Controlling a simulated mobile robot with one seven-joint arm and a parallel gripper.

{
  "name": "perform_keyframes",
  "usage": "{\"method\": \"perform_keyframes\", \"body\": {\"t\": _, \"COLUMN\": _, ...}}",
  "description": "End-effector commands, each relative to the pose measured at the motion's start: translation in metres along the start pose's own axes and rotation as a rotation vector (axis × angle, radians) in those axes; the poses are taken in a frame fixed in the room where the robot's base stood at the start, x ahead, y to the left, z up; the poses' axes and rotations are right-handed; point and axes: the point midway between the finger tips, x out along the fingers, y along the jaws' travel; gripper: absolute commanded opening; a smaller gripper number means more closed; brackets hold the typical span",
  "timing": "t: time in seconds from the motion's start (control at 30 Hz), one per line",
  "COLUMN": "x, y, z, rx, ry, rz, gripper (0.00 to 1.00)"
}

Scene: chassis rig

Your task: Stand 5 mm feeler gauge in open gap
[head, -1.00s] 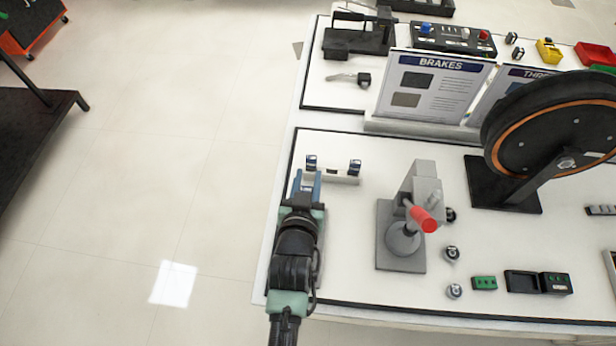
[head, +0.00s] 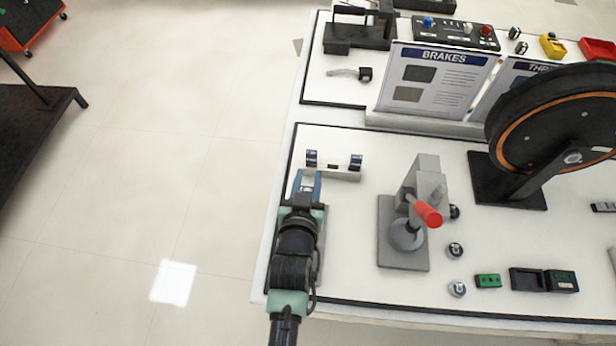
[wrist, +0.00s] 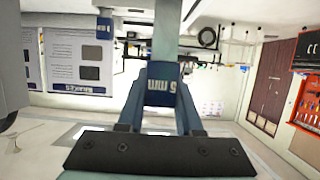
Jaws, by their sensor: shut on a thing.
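My gripper (wrist: 160,118) is shut on a blue piece marked "5 mm" (wrist: 160,84), the 5 mm feeler gauge, between its two fingers in the wrist view. A grey upright strip rises above the blue piece; I cannot tell whether it belongs to the gauge. In the head view my gripper (head: 307,180) is at the left of the table, just in front of a low light-grey stand (head: 342,175). Two blue-and-black pieces stand at its left end (head: 311,158) and right end (head: 356,162), with a dark spot between them. The held gauge is barely visible there.
A grey block fixture with a red-tipped lever (head: 428,214) stands right of my arm. A large black wheel (head: 556,135) is farther right. The "BRAKES" panel (head: 436,82) stands behind the stand. Small round parts and a green block (head: 487,281) lie near the front edge.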

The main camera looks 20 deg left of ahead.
Motion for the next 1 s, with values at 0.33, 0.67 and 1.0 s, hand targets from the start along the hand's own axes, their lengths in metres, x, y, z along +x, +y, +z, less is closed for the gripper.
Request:
{"method": "perform_keyframes", "body": {"t": 0.33, "x": 0.004, "y": 0.0, "z": 0.011, "rx": 0.0, "ry": 0.001, "rz": 0.0, "gripper": 0.0}}
{"method": "perform_keyframes", "body": {"t": 0.67, "x": 0.008, "y": 0.0, "z": 0.02, "rx": 0.0, "ry": 0.001, "rz": 0.0, "gripper": 0.0}}
{"method": "perform_keyframes", "body": {"t": 1.0, "x": 0.011, "y": 0.0, "z": 0.03, "rx": 0.0, "ry": 0.001, "rz": 0.0, "gripper": 0.0}}
